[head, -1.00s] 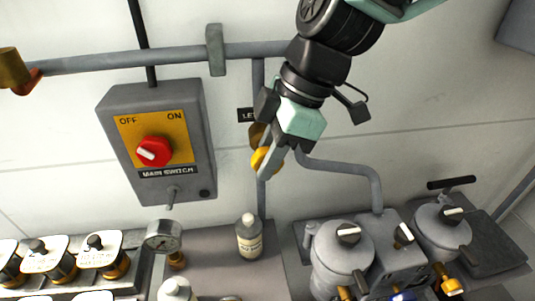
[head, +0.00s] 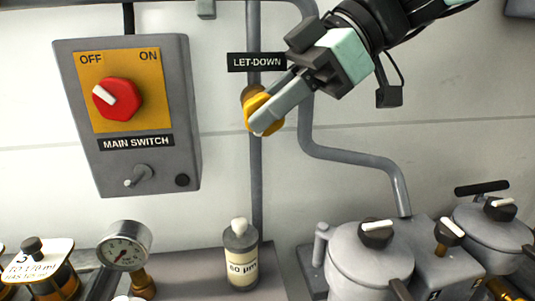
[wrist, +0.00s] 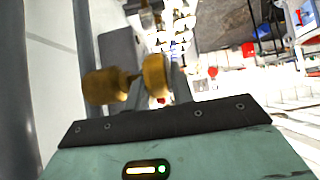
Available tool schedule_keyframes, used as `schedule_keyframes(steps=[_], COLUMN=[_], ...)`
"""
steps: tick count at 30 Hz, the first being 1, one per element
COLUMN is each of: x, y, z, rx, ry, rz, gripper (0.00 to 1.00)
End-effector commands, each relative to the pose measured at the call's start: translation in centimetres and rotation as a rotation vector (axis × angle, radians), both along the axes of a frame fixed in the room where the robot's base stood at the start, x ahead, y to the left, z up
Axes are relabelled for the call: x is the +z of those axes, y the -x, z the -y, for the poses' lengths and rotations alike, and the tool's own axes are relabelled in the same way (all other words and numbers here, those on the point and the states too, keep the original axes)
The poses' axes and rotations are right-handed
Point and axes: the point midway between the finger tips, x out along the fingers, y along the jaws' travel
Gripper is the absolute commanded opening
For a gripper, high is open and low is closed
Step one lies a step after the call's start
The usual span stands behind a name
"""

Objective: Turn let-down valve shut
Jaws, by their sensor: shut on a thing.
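The let-down valve has a yellow knob (head: 250,103) on a vertical grey pipe, just below the black LET-DOWN label (head: 257,62). My gripper (head: 266,112) reaches in from the upper right and is shut on the knob. A grey finger covers much of the knob's front, so how far it is turned is hard to read. In the wrist view the yellow knob (wrist: 155,78) and the brass valve body (wrist: 104,86) show just beyond the gripper's dark edge.
Left of the valve is a grey main switch box (head: 187,120) with a red knob (head: 117,99). Below stand a pressure gauge (head: 124,246), a labelled bottle (head: 241,262) and grey pots (head: 362,262). A bent grey pipe (head: 345,155) runs close on the right.

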Motion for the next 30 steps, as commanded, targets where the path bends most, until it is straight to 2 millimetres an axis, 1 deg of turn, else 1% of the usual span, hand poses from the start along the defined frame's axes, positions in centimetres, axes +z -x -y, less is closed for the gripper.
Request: schedule_keyframes(steps=[1, 30], x=[-1.07, -1.59], y=[-0.09, -0.07], z=[0.05, 0.54], rx=[-0.003, 0.002], ry=[-0.033, -0.611], rz=[-0.002, -0.153], gripper=[0.01, 0.01])
